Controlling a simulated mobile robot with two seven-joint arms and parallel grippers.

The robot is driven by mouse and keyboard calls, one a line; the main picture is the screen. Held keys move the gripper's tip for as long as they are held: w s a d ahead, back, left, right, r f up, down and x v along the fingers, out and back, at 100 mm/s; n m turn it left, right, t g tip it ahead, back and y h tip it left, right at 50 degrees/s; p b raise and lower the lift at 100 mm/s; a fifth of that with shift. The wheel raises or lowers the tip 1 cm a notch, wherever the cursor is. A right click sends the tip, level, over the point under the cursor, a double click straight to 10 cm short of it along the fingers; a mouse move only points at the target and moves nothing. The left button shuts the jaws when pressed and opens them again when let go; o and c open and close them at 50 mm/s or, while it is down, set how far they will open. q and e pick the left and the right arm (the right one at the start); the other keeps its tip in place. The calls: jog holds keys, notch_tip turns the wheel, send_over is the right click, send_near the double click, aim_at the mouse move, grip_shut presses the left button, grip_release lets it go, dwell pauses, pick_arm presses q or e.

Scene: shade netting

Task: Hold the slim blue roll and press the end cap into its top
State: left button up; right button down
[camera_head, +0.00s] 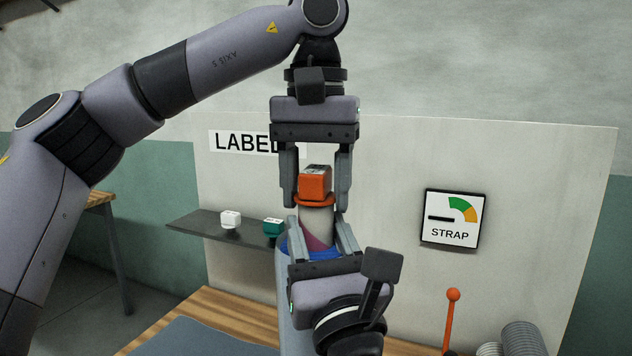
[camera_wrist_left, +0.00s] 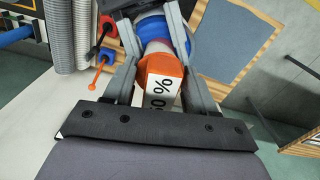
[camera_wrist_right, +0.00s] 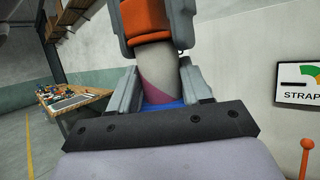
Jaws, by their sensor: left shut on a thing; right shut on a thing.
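The orange end cap (camera_head: 314,184) has a white printed top face and a wider rim. It also shows in the left wrist view (camera_wrist_left: 163,75). My left gripper (camera_head: 316,200) comes from above, shut with its fingers on both sides of the cap. The cap's rim sits at the top of the roll's pale grey core (camera_head: 317,219), apparently touching it; whether any of it is inside is hidden. Blue and magenta show lower on the roll (camera_wrist_right: 158,95). My right gripper (camera_head: 320,232) is shut around the roll below the cap. The roll stands roughly upright.
A dark shelf (camera_head: 200,232) at left holds a white block (camera_head: 230,219) and a teal block (camera_head: 272,227). A STRAP gauge (camera_head: 453,220) hangs on the pale panel. An orange-knobbed lever (camera_head: 451,310) and grey ribbed rolls (camera_head: 523,338) stand at lower right.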

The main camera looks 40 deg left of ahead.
aim_at(315, 169)
pick_arm(q)
jog(key=shift+f, duration=0.3)
jog(key=o, duration=1.1)
pick_arm(e)
jog(key=shift+w, duration=0.1)
pick_arm(q)
jog(key=shift+r, duration=0.1)
jog(key=shift+r, duration=5.95)
jog(key=shift+a, duration=0.1)
pick_arm(e)
jog(key=shift+c, duration=2.1)
grip_release()
